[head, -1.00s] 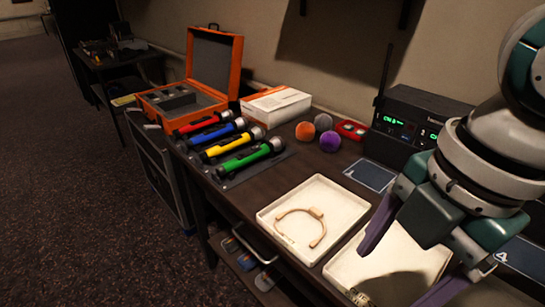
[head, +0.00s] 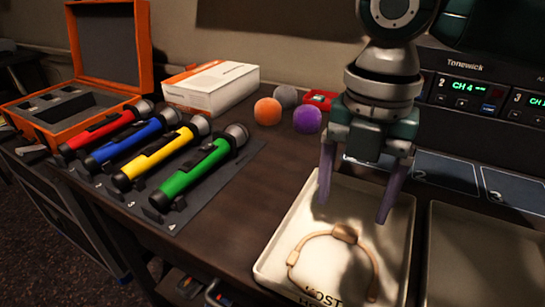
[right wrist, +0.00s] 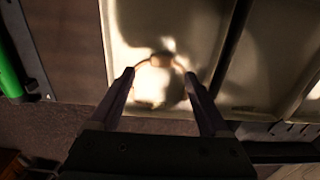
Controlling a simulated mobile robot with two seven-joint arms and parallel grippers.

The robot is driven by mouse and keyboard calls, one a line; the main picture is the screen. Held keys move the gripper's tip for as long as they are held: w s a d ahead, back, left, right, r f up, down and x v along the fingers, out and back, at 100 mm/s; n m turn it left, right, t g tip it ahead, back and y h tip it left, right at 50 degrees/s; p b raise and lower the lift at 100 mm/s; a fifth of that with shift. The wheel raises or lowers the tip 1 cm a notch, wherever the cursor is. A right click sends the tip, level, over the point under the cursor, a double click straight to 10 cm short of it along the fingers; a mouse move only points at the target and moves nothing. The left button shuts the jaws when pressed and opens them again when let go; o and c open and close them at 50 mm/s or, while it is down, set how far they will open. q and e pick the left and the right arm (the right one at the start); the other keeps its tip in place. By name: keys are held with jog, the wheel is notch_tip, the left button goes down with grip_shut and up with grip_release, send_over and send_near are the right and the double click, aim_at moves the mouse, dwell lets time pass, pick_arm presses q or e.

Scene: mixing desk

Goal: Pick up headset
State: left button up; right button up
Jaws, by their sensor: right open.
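The headset (head: 343,236) is a thin beige band with a small block at the middle of its arc. It lies in the cream left-hand tray (head: 268,262) with its open side toward the front edge. My right gripper (head: 352,212) is open and empty, pointing down over the tray with its purple fingers spread around the block end of the band. In the right wrist view the headset (right wrist: 166,58) shows just beyond and between the fingertips (right wrist: 159,73), partly lost in glare. I cannot tell whether the fingers touch it. My left gripper is not in view.
A second tray (head: 485,255) stands right of the first. Red, blue, yellow and green flashlights (head: 205,170) lie on a dark mat at left. An orange case (head: 145,50), a white box (head: 212,88), foam balls (head: 307,119) and radio units (head: 462,88) stand behind.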

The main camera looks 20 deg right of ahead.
aim_at(349, 225)
jog(key=f, duration=0.3)
jog(key=d+f+b, duration=0.1)
jog(key=f, duration=0.1)
jog(key=shift+w+f, duration=0.1)
jog(key=shift+w, duration=0.05)
jog(key=shift+c, duration=0.3)
grip_shut()
